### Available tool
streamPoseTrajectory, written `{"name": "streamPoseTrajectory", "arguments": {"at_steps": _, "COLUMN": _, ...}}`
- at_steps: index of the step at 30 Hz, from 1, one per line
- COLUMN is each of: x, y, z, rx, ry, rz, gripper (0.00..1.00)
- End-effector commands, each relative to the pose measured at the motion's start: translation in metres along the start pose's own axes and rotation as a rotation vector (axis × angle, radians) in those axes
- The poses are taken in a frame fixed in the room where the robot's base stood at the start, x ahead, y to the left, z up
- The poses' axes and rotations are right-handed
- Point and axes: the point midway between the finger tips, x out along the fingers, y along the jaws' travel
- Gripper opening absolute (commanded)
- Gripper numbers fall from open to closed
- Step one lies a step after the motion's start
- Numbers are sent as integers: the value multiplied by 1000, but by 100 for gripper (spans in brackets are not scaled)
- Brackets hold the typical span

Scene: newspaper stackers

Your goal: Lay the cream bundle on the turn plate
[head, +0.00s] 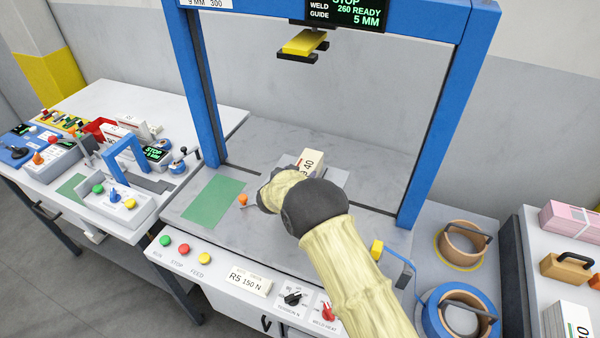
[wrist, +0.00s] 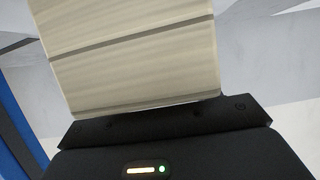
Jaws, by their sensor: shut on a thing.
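A cream bundle (head: 312,158) with a white label ending in "40" shows just beyond my arm, under the blue arch. In the wrist view the bundle (wrist: 135,60) fills the upper middle, its layered edge crossed by dark bands. My black gripper (wrist: 165,115) is shut on it. In the head view my sleeved arm hides the gripper and part of the bundle. A pale grey plate (head: 338,175) shows beside and behind the bundle and may be the turn plate. I cannot tell whether the bundle touches it.
A blue arch (head: 198,100) frames the grey machine table. A green patch (head: 213,202) and an orange knob (head: 243,199) lie left of my arm. A side table with a small blue arch (head: 125,152) stands left. Strap reels (head: 462,241) and a pink bundle (head: 570,218) are right.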

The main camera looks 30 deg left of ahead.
Motion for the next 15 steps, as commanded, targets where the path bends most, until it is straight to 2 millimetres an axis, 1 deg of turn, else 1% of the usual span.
{"name": "streamPoseTrajectory", "arguments": {"at_steps": 1, "x": 0, "y": 0, "z": -3, "rx": 2, "ry": 7, "rz": 0, "gripper": 3}}
{"name": "streamPoseTrajectory", "arguments": {"at_steps": 4, "x": 1, "y": 0, "z": -2, "rx": 2, "ry": 7, "rz": 0, "gripper": 3}}
{"name": "streamPoseTrajectory", "arguments": {"at_steps": 5, "x": 1, "y": 0, "z": -2, "rx": 2, "ry": 7, "rz": 0, "gripper": 64}}
{"name": "streamPoseTrajectory", "arguments": {"at_steps": 6, "x": 1, "y": 0, "z": -2, "rx": 3, "ry": 7, "rz": 0, "gripper": 71}}
{"name": "streamPoseTrajectory", "arguments": {"at_steps": 8, "x": 0, "y": 0, "z": -2, "rx": 2, "ry": 6, "rz": 0, "gripper": 83}}
{"name": "streamPoseTrajectory", "arguments": {"at_steps": 9, "x": 1, "y": 0, "z": -1, "rx": 2, "ry": 5, "rz": 0, "gripper": 87}}
{"name": "streamPoseTrajectory", "arguments": {"at_steps": 14, "x": 1, "y": 0, "z": 0, "rx": 1, "ry": 3, "rz": 0, "gripper": 87}}
{"name": "streamPoseTrajectory", "arguments": {"at_steps": 15, "x": 1, "y": 0, "z": 4, "rx": -1, "ry": -4, "rz": 0, "gripper": 87}}
